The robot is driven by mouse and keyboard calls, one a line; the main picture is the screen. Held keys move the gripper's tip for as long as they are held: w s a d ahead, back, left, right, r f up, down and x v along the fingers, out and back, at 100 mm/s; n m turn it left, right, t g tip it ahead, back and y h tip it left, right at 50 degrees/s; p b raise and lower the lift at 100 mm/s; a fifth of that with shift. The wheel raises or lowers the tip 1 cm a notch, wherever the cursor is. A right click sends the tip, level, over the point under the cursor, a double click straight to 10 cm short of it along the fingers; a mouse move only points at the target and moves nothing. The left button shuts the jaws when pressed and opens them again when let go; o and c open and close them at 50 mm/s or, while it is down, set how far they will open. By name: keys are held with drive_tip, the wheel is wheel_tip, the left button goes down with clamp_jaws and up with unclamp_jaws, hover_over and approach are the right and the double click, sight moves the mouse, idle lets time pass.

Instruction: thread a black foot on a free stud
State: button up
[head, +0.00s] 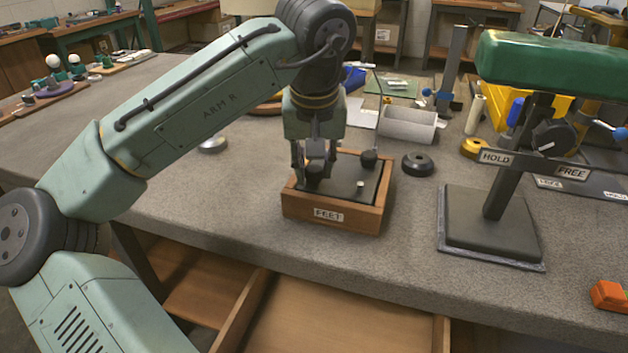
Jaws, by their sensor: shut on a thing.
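My gripper (315,160) points down over the left part of a wooden box labelled FEET (350,218). It is shut on a black foot (314,173), low over the box's dark top; whether the foot touches it I cannot tell. Another black foot (369,158) stands at the back right of the same box. A small pale stud or peg (360,184) shows on the box's dark top, right of my gripper. No foot sits on it. The gripper fingers partly hide the held foot.
A stand (493,225) at right carries a green padded block (545,65), a dial and HOLD and FREE labels. An orange block (609,296) sits at right. The bench front is clear.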

drive_tip(key=shift+f, duration=0.1)
clamp_jaws()
drive_tip(key=shift+f, duration=0.15)
idle(0.4)
drive_tip(key=shift+s, duration=0.1)
drive_tip(key=m+h+p, duration=0.1)
drive_tip(key=m+p, duration=0.1)
drive_tip(key=m, duration=0.1)
drive_tip(key=shift+m+p, duration=0.3)
drive_tip(key=shift+m, duration=0.1)
drive_tip(key=shift+a+f+m+g+h+p, duration=0.1)
drive_tip(key=shift+m+g+h+p, duration=0.15)
drive_tip(key=shift+m, duration=0.5)
drive_tip(key=shift+f+m+g+h+p, duration=0.15)
drive_tip(key=shift+m+p, duration=0.15)
drive_tip(key=shift+m, duration=0.45)
drive_tip(key=shift+r, duration=0.1)
